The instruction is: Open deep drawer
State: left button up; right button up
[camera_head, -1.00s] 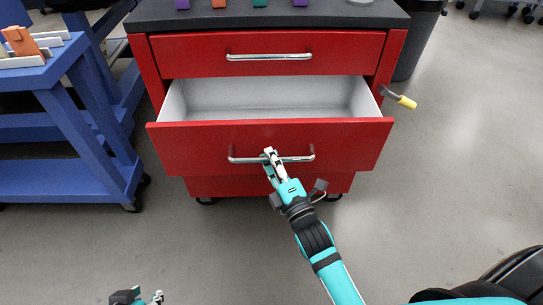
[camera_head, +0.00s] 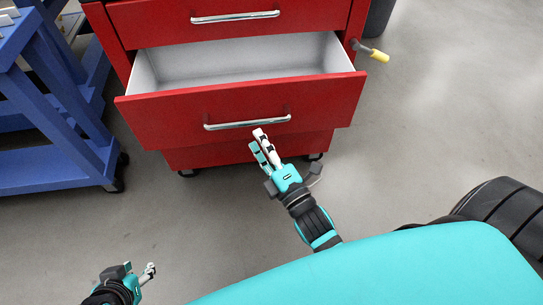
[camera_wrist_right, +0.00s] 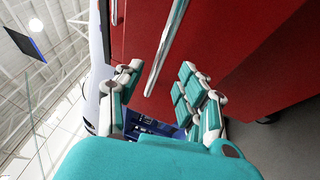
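The deep drawer (camera_head: 185,119) is the red lower drawer of the cabinet. It is pulled out and its pale interior (camera_head: 236,62) looks empty. Its silver handle (camera_head: 247,122) runs along the front and shows in the right wrist view (camera_wrist_right: 165,45). My right gripper (camera_head: 258,141) is open and empty, just below and in front of the handle's right end, apart from it. In the right wrist view its spread fingers (camera_wrist_right: 160,85) have the handle beyond them. My left gripper (camera_head: 141,269) is low at the left, over the floor, and looks open and empty.
A shut upper drawer (camera_head: 300,18) with its own handle sits above. A blue cart (camera_head: 45,170) stands at the left, and a dark bin (camera_head: 379,18) is behind right. Floor at the right is clear.

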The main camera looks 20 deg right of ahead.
jog(key=v, duration=0.5)
jog(key=shift+s, duration=0.2)
jog(key=shift+w+f, duration=0.1)
